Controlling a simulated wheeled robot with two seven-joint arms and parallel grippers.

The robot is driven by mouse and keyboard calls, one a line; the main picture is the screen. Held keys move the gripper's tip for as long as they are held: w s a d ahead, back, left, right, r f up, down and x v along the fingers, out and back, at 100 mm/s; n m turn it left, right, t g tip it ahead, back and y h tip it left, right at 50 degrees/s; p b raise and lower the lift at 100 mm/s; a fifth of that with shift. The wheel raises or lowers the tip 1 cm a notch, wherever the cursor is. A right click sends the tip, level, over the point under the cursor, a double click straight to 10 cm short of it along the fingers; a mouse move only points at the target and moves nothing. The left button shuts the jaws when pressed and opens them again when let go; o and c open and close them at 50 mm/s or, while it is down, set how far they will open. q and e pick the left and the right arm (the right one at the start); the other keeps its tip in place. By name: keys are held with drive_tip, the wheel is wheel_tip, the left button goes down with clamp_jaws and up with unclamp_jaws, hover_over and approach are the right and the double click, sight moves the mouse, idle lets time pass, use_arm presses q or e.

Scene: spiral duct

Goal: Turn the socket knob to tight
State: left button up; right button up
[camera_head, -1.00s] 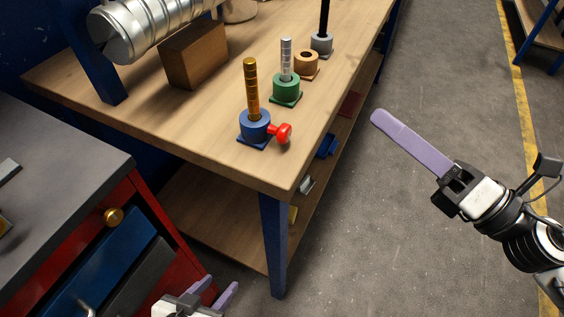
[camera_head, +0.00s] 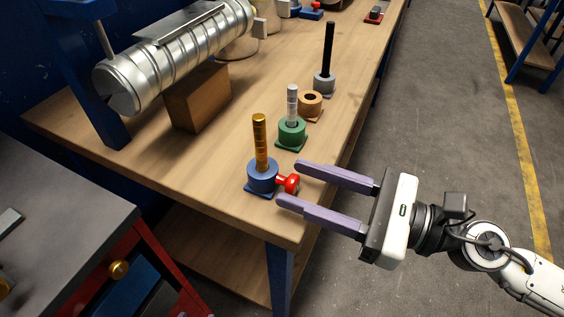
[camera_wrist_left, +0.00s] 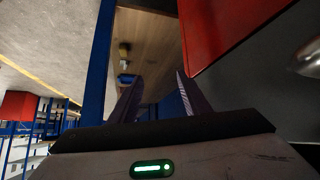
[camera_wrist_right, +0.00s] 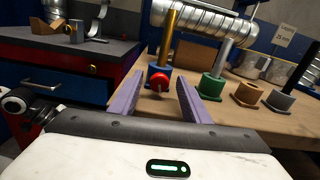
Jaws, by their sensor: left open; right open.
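The red socket knob (camera_head: 288,183) sticks out from the side of the blue socket (camera_head: 262,176), which holds an upright gold rod (camera_head: 260,142) near the table's front corner. My right gripper (camera_head: 287,183) is open, its two purple fingers pointing at the knob, one on each side of it in the head view.
A green socket with a silver rod (camera_head: 292,132), an empty orange socket (camera_head: 310,103) and a grey socket with a black rod (camera_head: 324,84) stand behind in a row. A spiral duct (camera_head: 180,55) and a brown block (camera_head: 198,98) lie left. The aisle floor at right is clear.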

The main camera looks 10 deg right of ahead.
drive_tip(key=shift+w+a, duration=0.15)
drive_tip(key=shift+a, duration=0.05)
drive_tip(key=shift+f, duration=0.1)
